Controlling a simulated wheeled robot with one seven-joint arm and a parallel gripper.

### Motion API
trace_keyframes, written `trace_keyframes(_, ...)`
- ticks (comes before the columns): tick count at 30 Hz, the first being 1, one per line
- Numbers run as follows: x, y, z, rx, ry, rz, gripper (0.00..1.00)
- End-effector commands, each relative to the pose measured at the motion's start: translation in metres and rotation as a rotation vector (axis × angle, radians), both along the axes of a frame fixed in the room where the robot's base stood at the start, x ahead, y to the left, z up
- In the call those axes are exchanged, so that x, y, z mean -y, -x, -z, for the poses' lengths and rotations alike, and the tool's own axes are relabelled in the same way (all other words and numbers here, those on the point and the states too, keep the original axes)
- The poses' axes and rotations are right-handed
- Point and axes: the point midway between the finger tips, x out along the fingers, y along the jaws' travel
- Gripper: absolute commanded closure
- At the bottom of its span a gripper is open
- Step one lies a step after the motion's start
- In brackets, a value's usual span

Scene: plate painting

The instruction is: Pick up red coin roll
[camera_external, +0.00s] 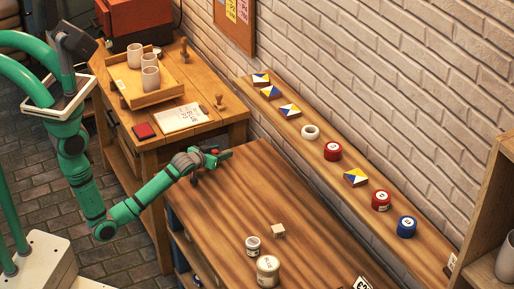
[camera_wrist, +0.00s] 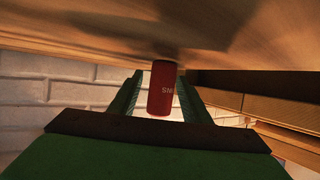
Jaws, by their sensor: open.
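In the external view, my gripper (camera_external: 221,156) is low at the far left end of the long wooden table (camera_external: 238,200). A small bit of red, likely the roll (camera_external: 214,152), shows at the fingers, mostly hidden by them.
A narrow shelf along the brick wall holds red tins (camera_external: 333,151), a blue tin (camera_external: 406,227), a white ring (camera_external: 310,132) and patterned blocks. A side table with a tray of cups (camera_external: 150,78) and a notepad (camera_external: 181,117) stands behind.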

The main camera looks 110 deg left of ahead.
Motion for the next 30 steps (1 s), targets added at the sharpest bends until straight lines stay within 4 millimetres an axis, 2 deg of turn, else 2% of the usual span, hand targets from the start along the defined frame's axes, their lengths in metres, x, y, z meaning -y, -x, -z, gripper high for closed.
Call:
trace_keyframes(4, 0.000, 0.000, 0.000, 0.000, 0.000, 0.000, 0.57)
trace_keyframes(5, 0.000, 0.000, 0.000, 0.000, 0.000, 0.000, 0.61)
trace_keyframes(9, 0.000, 0.000, 0.000, 0.000, 0.000, 0.000, 0.95)
trace_keyframes(10, 0.000, 0.000, 0.000, 0.000, 0.000, 0.000, 1.00)
trace_keyframes(23, 0.000, -0.001, -0.007, 0.001, -0.002, 0.001, 1.00)
trace_keyframes(30, 0.002, 0.000, -0.036, 0.003, -0.004, 0.002, 1.00)
